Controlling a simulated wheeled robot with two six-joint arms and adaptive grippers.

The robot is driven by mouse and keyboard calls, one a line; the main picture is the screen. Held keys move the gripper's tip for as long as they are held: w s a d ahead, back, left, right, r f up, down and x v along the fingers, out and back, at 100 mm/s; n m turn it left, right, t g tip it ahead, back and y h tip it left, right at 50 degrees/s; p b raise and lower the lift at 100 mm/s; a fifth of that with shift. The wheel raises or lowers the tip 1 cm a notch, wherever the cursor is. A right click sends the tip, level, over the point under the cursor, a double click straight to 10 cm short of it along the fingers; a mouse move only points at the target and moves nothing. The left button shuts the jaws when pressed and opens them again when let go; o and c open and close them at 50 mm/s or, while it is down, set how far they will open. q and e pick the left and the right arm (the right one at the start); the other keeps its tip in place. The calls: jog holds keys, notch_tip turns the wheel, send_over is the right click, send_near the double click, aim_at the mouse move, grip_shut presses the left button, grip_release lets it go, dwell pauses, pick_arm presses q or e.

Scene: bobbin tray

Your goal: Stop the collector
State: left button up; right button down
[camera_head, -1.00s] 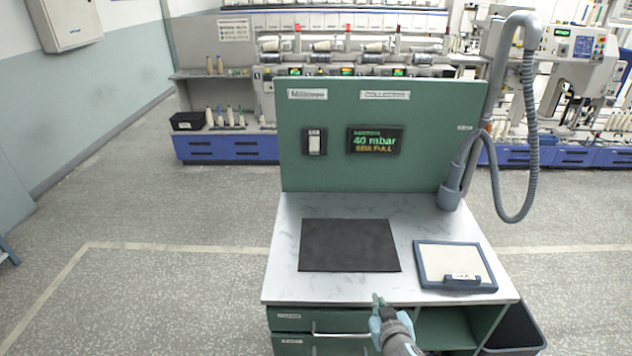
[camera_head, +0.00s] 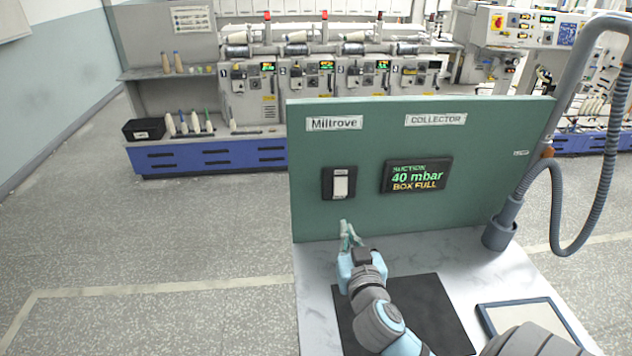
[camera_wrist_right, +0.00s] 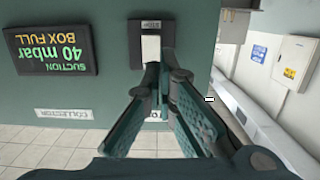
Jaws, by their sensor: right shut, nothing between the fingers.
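The collector's green panel (camera_head: 300,215) carries a white rocker switch (camera_head: 340,184) in a dark frame. To its right is a dark display (camera_head: 417,176) reading suction 40 mbar and BOX FULL. My right gripper (camera_head: 346,228) is shut and empty, below the switch and in front of the panel. In the right wrist view, which is upside down, the fingertips (camera_wrist_right: 160,66) overlap the switch (camera_wrist_right: 150,48); a small label, apparently STOP, is at its picture-top end. I cannot tell whether the fingertips touch it. My left gripper is not in view.
The marbled worktop (camera_head: 320,300) holds a black mat (camera_head: 440,305) under my right arm and a blue-framed lid (camera_head: 530,318) at right. A grey hose (camera_head: 605,160) hangs at the panel's right side. Winding machines (camera_head: 330,75) stand behind across open floor.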

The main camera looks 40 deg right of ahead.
jog(key=shift+s+r, duration=0.7)
jog(key=shift+s, duration=0.4)
send_near(338, 192)
jog(key=p+x, duration=0.1)
jog(key=x, duration=0.6)
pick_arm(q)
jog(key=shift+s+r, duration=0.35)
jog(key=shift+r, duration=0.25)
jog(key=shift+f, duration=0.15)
